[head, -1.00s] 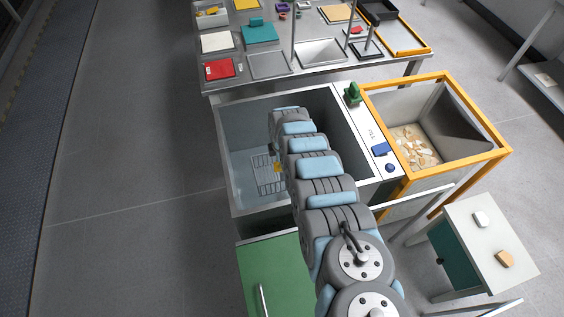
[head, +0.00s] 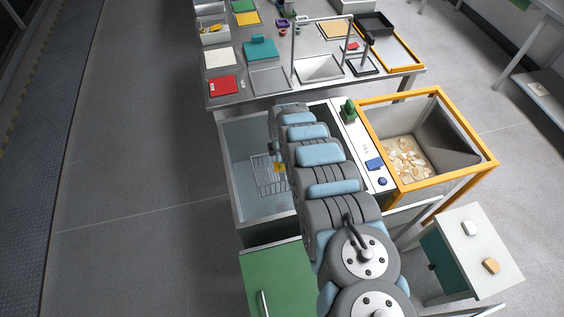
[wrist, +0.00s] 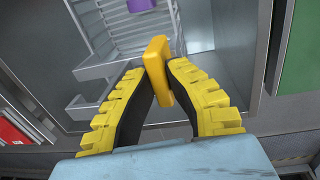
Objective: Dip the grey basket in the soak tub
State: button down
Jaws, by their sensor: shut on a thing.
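The soak tub (head: 229,172) is a deep, grey open tub in the middle of the head view, with pale blue-grey inside. The grey basket (head: 268,178) is a wire basket down inside it, left of my arm, which hides part of the tub. My gripper (wrist: 160,75) has yellow ribbed fingers, shut on an orange-yellow block, seemingly the basket's handle (wrist: 157,62). The basket's wires (wrist: 100,72) show beyond the fingers in the wrist view. Whether the basket touches the tub floor, and where any liquid surface lies, I cannot tell.
An orange-framed bin (head: 440,178) with pale pieces stands right of the tub. A green cabinet (head: 272,280) is in front. A small white table (head: 478,245) stands at front right. Open floor lies left.

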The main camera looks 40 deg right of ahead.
notch_tip(320, 180, up, 14)
jog(key=p, duration=0.9)
jog(key=shift+w+f, duration=0.1)
dwell(0.6)
jog(key=w+a+r+m+p, duration=0.2)
jog(key=w+a+r+m, duration=0.45)
jog(key=a+r, duration=0.7)
jog(key=w+a+r+m+p, duration=0.1)
jog(key=w+a+r+m, duration=0.2)
jog(key=w+a+r, duration=1)
jog(key=s+a+r+m, duration=0.1)
jog(key=s+a+r, duration=0.1)
jog(key=a, duration=0.5)
jog(key=s+a+r+m, duration=0.2)
jog(key=s+a, duration=0.1)
jog(key=a, duration=0.4)
jog(key=shift+s+a+g+h+p, duration=0.2)
jog(key=shift+s+g+h+p, duration=0.15)
jog(key=shift+g+p, duration=0.1)
